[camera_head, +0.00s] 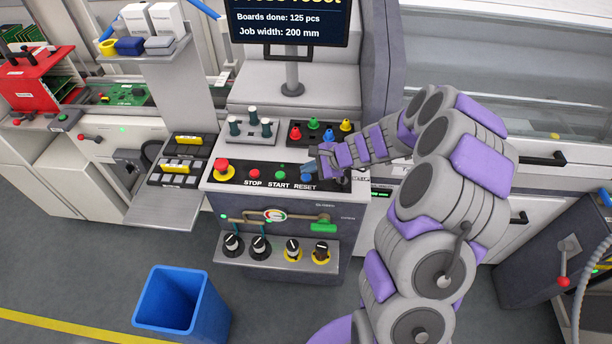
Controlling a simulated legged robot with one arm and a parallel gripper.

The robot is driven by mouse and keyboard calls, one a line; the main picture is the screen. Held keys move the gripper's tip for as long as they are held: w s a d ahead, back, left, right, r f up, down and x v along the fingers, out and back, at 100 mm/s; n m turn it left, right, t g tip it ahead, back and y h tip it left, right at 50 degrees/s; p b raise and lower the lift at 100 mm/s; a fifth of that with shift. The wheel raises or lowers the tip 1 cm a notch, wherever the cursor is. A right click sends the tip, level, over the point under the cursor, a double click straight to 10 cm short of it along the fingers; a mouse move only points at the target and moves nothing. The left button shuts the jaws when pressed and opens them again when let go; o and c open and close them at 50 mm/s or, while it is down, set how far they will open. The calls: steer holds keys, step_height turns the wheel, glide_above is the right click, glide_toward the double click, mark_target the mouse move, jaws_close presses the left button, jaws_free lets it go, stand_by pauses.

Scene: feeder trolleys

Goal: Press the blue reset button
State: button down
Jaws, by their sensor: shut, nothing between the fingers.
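The blue reset button (306,176) is on the dark control panel (238,180) in the head view, above the label RESET. A green START button (280,174) and a red STOP button (253,173) are to its left, and a red emergency mushroom button (221,166) sits at the panel's left end. My arm reaches in from the right. My gripper (318,168) is shut and empty, its tip right at the blue button and partly hiding it. I cannot tell whether it touches the button.
Behind the panel stand nozzle holders (250,129) and a screen (289,22) on a post. Knobs (292,249) line a lower shelf. A blue bin (180,301) stands on the floor in front. A side shelf (165,210) is at left.

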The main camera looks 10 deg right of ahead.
mark_target(309, 178)
steer(key=shift+f, duration=0.1)
steer(key=shift+f, duration=0.25)
steer(key=shift+f+b, duration=0.35)
steer(key=shift+f, duration=0.1)
stand_by(0.9)
steer(key=shift+r, duration=0.1)
steer(key=shift+r+p, duration=0.75)
step_height(309, 178, up, 5)
steer(key=p, duration=0.4)
stand_by(0.3)
stand_by(0.7)
